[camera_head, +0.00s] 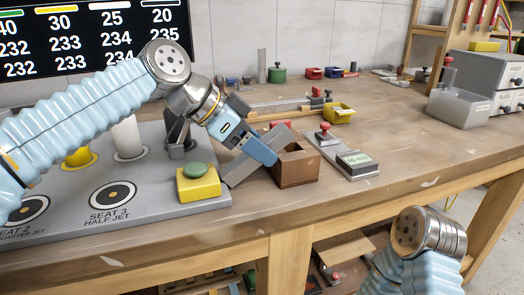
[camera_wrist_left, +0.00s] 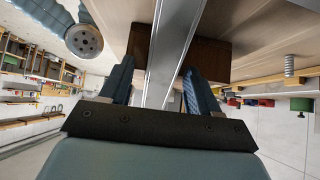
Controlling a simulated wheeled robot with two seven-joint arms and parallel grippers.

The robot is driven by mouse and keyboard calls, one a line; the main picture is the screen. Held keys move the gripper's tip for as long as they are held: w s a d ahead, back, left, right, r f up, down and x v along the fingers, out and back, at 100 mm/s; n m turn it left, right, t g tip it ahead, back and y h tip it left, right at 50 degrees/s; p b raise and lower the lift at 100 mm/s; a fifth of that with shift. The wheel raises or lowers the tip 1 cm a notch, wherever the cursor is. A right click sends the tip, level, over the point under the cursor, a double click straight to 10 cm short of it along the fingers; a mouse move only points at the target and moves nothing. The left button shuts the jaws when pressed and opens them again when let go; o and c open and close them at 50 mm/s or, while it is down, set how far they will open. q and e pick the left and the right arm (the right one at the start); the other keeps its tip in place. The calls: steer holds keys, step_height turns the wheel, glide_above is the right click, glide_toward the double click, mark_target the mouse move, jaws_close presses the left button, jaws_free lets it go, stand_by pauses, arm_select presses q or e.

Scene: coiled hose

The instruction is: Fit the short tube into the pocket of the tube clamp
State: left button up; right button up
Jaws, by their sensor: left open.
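My left gripper (camera_head: 262,148) is over the front part of the bench, beside a brown wooden block-like box (camera_head: 298,168). In the left wrist view its two fingers (camera_wrist_left: 158,88) stand apart, with a long grey metal bar (camera_wrist_left: 172,50) between them. The bar (camera_head: 238,172) also shows in the head view, slanting past the fingers; I cannot tell whether they touch it. The brown box (camera_wrist_left: 208,57) is just beyond the fingertips. A white upright cylinder (camera_head: 127,137) stands on the grey panel. I cannot tell for sure which thing is the short tube or the tube clamp.
A yellow block with a green button (camera_head: 198,183) stands left of the bar. A grey plate with a red knob (camera_head: 323,136) and a labelled block (camera_head: 356,163) lies right of the box. A translucent bin (camera_head: 459,106) is farther right. The bench's right middle is clear.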

arm_select(q)
jaws_close()
stand_by(0.3)
steer(key=shift+r, duration=0.15)
